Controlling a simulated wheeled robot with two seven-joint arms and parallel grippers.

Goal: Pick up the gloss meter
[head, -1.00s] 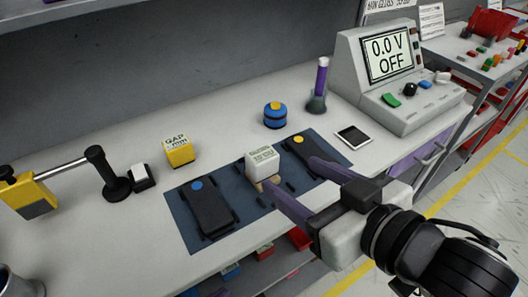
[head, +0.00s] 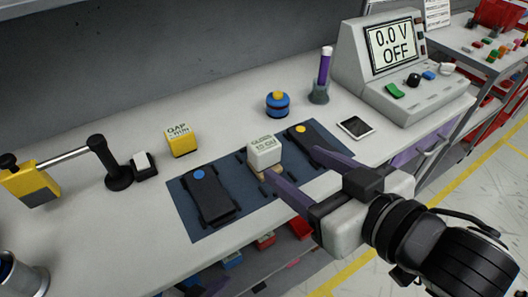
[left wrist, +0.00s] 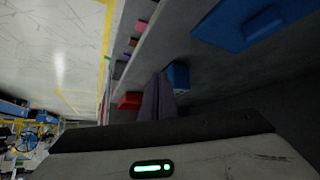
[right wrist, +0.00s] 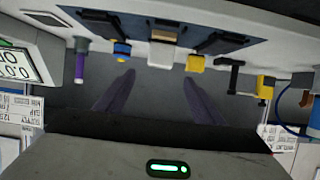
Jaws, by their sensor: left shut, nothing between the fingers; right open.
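The gloss meter is a white block with "GLOSS" and "GU" lettering (head: 264,151). It sits on the dark blue mat (head: 230,225), between two black devices, with a tan piece at its base. In the right wrist view the white block (right wrist: 163,52) lies ahead, between the finger directions. My right gripper (head: 295,164) is open and empty, its purple fingers just in front of and to the right of the block; it also shows in the right wrist view (right wrist: 157,82). My left gripper (left wrist: 159,97) is shut and empty in the left wrist view, outside the head view.
Black devices with a blue dot (head: 210,196) and a yellow dot (head: 316,142) flank the block closely. A grey display unit (head: 405,75) stands right.

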